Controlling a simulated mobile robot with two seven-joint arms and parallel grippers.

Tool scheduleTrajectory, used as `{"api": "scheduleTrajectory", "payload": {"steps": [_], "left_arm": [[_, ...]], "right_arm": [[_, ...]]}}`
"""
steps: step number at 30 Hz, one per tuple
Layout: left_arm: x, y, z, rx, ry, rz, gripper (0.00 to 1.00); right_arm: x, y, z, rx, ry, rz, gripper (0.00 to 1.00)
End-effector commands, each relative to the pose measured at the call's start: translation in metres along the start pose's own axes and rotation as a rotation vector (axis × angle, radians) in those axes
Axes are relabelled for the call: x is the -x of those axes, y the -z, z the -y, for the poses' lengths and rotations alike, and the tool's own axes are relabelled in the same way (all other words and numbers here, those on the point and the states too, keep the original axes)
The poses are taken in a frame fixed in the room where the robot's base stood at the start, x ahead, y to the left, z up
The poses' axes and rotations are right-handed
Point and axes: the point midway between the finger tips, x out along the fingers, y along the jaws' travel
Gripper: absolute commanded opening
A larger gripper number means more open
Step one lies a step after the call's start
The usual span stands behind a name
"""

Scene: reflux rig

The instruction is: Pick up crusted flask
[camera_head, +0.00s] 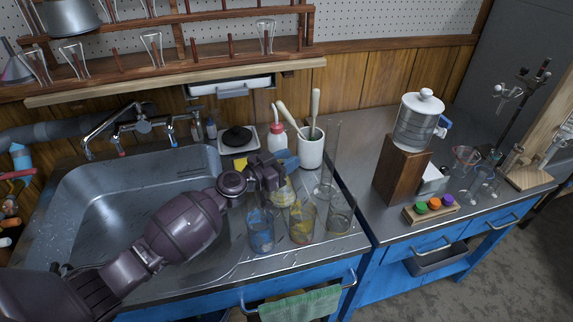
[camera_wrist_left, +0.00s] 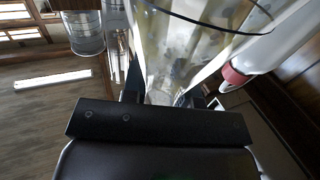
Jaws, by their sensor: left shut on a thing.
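The crusted flask is clear glass with yellowish deposits on its wall. In the head view its lower part (camera_head: 284,192) shows just below my left gripper (camera_head: 279,170), on the counter right of the sink. In the left wrist view the glass (camera_wrist_left: 180,50) rises large between the fingers of the gripper (camera_wrist_left: 163,97), which is shut on it. I cannot tell whether its base touches the counter. My right gripper is not in view.
A tall cylinder (camera_head: 331,150), a white brush pot (camera_head: 311,150) and a red-topped wash bottle (camera_head: 278,143) crowd behind. The sink (camera_head: 75,190) lies left.

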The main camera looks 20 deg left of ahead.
Motion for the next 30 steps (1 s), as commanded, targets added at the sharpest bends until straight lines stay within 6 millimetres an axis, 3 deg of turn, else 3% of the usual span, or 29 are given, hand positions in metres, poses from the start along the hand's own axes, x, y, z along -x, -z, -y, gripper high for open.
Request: {"api": "scheduleTrajectory", "payload": {"steps": [18, 30], "left_arm": [[-0.001, 0.058, 0.000, -0.009, 0.000, -0.008, 0.00], [0.000, 0.103, 0.000, -0.007, 0.000, -0.008, 0.00]], "right_arm": [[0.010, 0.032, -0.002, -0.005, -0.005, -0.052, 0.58], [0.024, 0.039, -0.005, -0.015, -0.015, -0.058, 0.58]]}}
